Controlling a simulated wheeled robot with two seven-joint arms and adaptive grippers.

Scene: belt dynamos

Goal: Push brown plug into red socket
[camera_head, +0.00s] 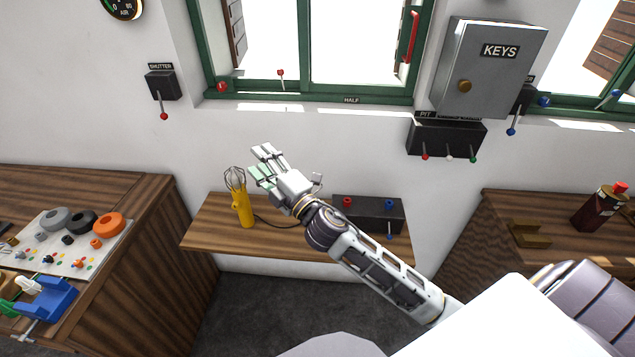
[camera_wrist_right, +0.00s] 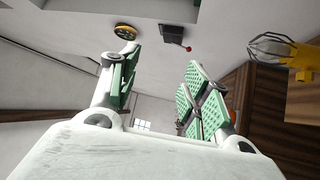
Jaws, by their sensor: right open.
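The red socket (camera_head: 347,202) is on top of a dark box (camera_head: 368,213) on the small wooden shelf, left of a blue socket (camera_head: 389,204). I cannot make out the brown plug; my right wrist and forearm cover part of the shelf. My right gripper (camera_head: 264,165) is open and empty, above the shelf, left of the dark box and close to a yellow caged lamp (camera_head: 244,212). Its spread fingers (camera_wrist_right: 157,75) show nothing between them in the right wrist view. My left gripper is not in view.
A black cable (camera_head: 275,224) runs right from the lamp and passes behind my wrist. A grey KEYS box (camera_head: 490,70) and a lever panel (camera_head: 446,138) hang on the wall above. Wooden benches stand left (camera_head: 150,190) and right (camera_head: 500,205).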

